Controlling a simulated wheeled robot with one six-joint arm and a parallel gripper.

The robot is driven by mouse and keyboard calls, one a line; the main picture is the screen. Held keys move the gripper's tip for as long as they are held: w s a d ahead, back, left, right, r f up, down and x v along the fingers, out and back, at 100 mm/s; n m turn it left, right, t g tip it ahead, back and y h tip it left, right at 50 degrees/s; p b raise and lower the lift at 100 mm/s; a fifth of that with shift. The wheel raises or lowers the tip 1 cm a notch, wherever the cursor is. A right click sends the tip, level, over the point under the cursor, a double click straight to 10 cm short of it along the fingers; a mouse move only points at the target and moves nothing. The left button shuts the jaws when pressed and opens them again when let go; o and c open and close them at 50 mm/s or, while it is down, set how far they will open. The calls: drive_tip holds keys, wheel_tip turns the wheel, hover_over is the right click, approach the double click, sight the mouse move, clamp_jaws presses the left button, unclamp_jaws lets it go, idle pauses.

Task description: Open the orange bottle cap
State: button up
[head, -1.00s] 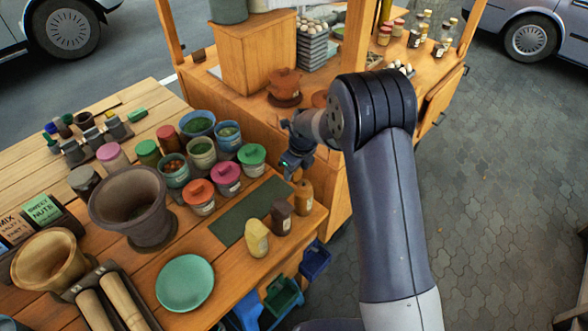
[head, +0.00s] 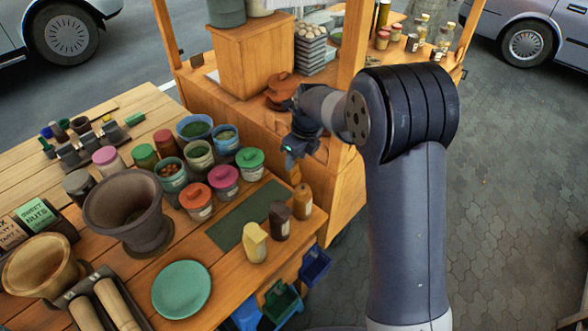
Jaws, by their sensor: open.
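The orange bottle (head: 302,202) stands upright at the right edge of the wooden table, by the green mat. An orange-tan piece (head: 294,173) shows just behind and above it, under my gripper; I cannot tell whether it is the cap or a separate thing. My gripper (head: 290,161) is open and hangs pointing down above and slightly left of the bottle, behind it in the picture. Its fingertips are small and partly hidden, and nothing is clearly seen between them. No contact with the bottle is visible.
A dark brown bottle (head: 279,220) and a yellow bottle (head: 255,243) stand in line beside the orange one. The green mat (head: 240,222) is bare. Lidded jars (head: 196,200) crowd its left side. A wooden cart (head: 250,125) stands behind.

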sight(295, 173)
drive_tip(key=shift+v, duration=1.5)
drive_tip(key=shift+f, duration=0.1)
drive_tip(key=p+x, duration=0.2)
drive_tip(key=x, duration=0.8)
drive_tip(key=shift+f, duration=0.3)
drive_tip(key=shift+w+r, duration=0.1)
drive_tip(key=shift+r, duration=0.2)
drive_tip(key=b+v, duration=0.3)
drive_tip(key=v, duration=0.7)
drive_tip(key=p+x, duration=0.3)
drive_tip(key=x, duration=0.7)
drive_tip(key=shift+a+f, duration=0.1)
drive_tip(key=shift+f, duration=0.25)
drive_tip(key=shift+s+d+r+t+y, duration=0.15)
drive_tip(key=shift+d+t+y, duration=0.1)
drive_tip(key=shift+t+y, duration=0.25)
drive_tip(key=shift+s+d+r+t+y, duration=0.1)
drive_tip(key=shift+s+d+t+y, duration=0.15)
drive_tip(key=shift+y, duration=0.45)
drive_tip(key=shift+w, duration=0.1)
